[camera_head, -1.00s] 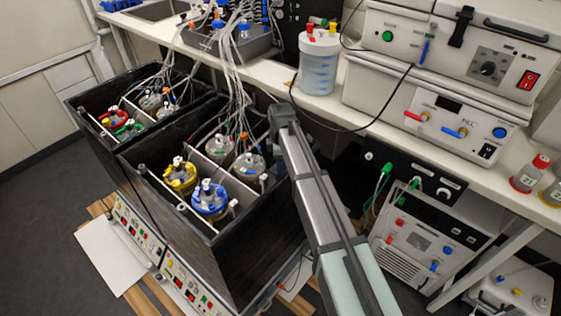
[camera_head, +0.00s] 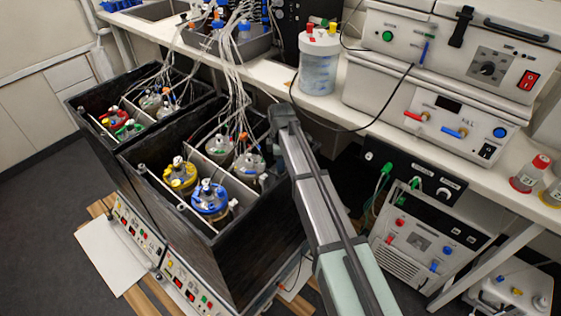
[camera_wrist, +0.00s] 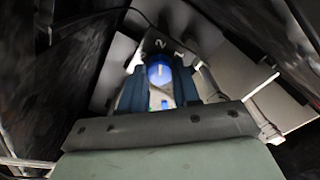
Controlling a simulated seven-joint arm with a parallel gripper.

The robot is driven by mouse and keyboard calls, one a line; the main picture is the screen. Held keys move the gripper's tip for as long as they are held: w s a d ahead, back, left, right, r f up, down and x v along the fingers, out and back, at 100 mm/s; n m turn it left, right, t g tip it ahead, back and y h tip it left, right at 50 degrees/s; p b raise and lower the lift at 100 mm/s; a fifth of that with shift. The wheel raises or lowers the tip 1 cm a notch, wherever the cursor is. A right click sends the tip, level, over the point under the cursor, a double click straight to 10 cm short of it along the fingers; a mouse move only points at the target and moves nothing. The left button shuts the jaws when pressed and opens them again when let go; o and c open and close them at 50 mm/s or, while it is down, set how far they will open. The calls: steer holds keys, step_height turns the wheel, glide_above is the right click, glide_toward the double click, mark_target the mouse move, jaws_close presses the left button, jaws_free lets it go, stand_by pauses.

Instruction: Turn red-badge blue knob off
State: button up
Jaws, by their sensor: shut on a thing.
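A blue knob (camera_wrist: 160,72) shows in the wrist view on a pale panel with printed numerals. My gripper (camera_wrist: 159,84) has its two dark fingers on either side of the knob and is shut on it. A smaller blue spot shows nearer, between the fingers. No red badge can be made out in the wrist view. In the head view, the knob and my fingertips are hidden. My arm reaches past the right side of the front black box (camera_head: 225,262).
Dark walls stand close on both sides of my gripper in the wrist view, and a white rod (camera_wrist: 255,98) runs at the right. In the head view, several capped vessels with tubes stand in the boxes. White instruments (camera_head: 455,50) fill the bench at the right.

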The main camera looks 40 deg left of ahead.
steer(key=shift+m, duration=0.3)
steer(key=m, duration=0.5)
steer(key=shift+m, duration=0.3)
steer(key=m, duration=0.5)
steer(key=shift+m, duration=0.3)
steer(key=m, duration=1.1)
steer(key=shift+m, duration=0.4)
steer(key=o, duration=1.1)
steer(key=shift+c, duration=0.2)
steer(key=shift+r, duration=0.15)
